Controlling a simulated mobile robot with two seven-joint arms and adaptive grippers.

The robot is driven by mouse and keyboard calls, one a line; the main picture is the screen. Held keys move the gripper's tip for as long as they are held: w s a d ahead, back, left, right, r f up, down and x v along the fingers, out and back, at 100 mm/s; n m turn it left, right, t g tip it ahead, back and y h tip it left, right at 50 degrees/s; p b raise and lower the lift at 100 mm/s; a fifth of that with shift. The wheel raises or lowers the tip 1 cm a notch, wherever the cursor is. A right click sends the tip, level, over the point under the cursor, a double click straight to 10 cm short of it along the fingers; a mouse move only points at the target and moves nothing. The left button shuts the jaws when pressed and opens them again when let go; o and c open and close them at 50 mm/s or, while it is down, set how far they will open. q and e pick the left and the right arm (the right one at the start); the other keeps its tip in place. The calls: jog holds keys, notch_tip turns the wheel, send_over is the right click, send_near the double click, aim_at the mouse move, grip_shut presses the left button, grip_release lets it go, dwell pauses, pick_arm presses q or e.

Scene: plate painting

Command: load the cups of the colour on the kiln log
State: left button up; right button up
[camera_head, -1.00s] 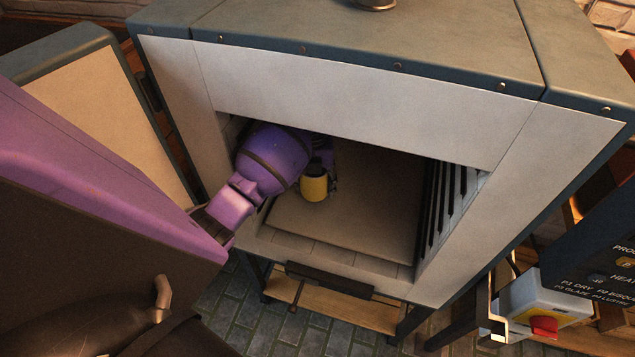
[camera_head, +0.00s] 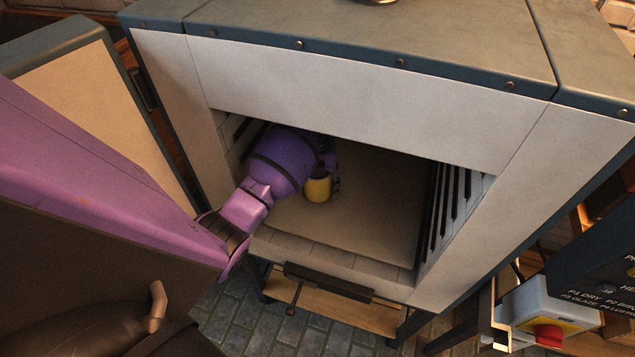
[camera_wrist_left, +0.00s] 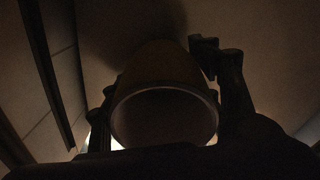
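A yellow cup (camera_head: 318,188) is inside the kiln chamber, near the left side of its pale floor slab (camera_head: 375,215). My left gripper (camera_head: 328,172) reaches in through the kiln's open front, with its fingers at the cup. In the left wrist view the cup (camera_wrist_left: 160,95) has its round rim towards the camera, between the two dark fingers, which appear closed on its sides. That view is very dark. I cannot tell whether the cup's base touches the slab. My right gripper, the kiln log and any other cups are not in view.
The kiln (camera_head: 350,90) has its door (camera_head: 105,110) swung open at the left. Dark bars (camera_head: 447,210) line the chamber's right wall. The slab to the right of the cup is clear. A control box with a red knob (camera_head: 548,335) is at the lower right.

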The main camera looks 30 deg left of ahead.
aim_at(318, 182)
pick_arm(q)
jog(key=o, duration=0.3)
jog(key=shift+r, duration=0.1)
notch_tip(318, 182, up, 8)
jog(key=shift+f, duration=0.1)
dwell(0.4)
jog(key=shift+s+d, duration=0.1)
dwell(2.0)
